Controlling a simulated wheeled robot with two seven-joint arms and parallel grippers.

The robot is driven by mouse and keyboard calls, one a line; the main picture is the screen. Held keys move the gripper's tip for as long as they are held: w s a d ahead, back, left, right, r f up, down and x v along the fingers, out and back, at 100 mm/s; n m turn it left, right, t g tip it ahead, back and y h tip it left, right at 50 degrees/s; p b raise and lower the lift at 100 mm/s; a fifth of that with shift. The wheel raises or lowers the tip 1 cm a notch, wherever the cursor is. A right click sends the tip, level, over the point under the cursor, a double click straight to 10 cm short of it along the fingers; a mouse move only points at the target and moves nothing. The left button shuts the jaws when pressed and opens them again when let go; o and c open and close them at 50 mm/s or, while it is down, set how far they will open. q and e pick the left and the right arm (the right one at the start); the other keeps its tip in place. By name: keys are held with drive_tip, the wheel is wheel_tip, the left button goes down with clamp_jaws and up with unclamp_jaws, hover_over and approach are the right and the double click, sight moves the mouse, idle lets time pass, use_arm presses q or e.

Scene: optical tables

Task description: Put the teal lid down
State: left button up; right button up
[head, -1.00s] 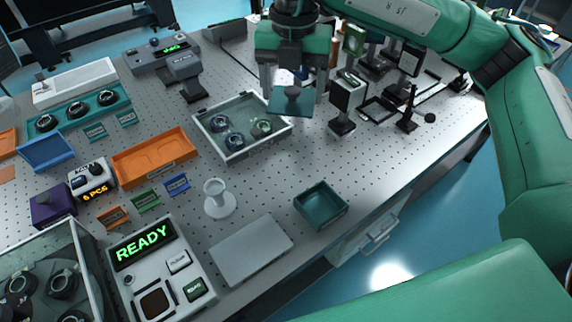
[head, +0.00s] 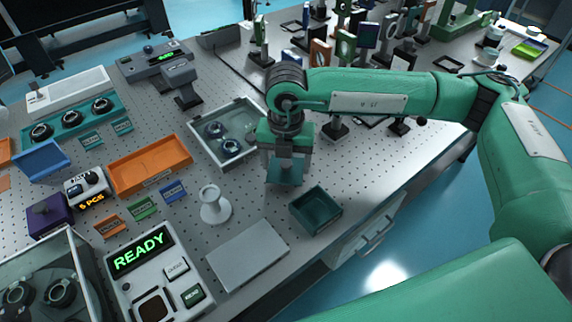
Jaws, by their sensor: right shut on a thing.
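My right gripper (head: 285,160) points down over the table and is shut on the teal lid (head: 285,176), a flat square plate. The lid's knob is hidden between the fingers. The lid is just behind and left of the open teal box (head: 316,209), which looks empty inside. The lid appears close to the table surface; I cannot tell if it touches. My left gripper is not in view.
A clear-walled tray (head: 222,138) with several round parts stands left of the gripper. A white stand (head: 214,205), a grey plate (head: 247,254) and an orange tray (head: 150,165) are to the left. Optics mounts (head: 345,45) stand behind. The table edge runs right of the box.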

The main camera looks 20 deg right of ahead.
drive_tip(key=shift+f, duration=0.8)
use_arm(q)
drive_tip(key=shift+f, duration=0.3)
use_arm(e)
drive_tip(key=shift+f, duration=0.2)
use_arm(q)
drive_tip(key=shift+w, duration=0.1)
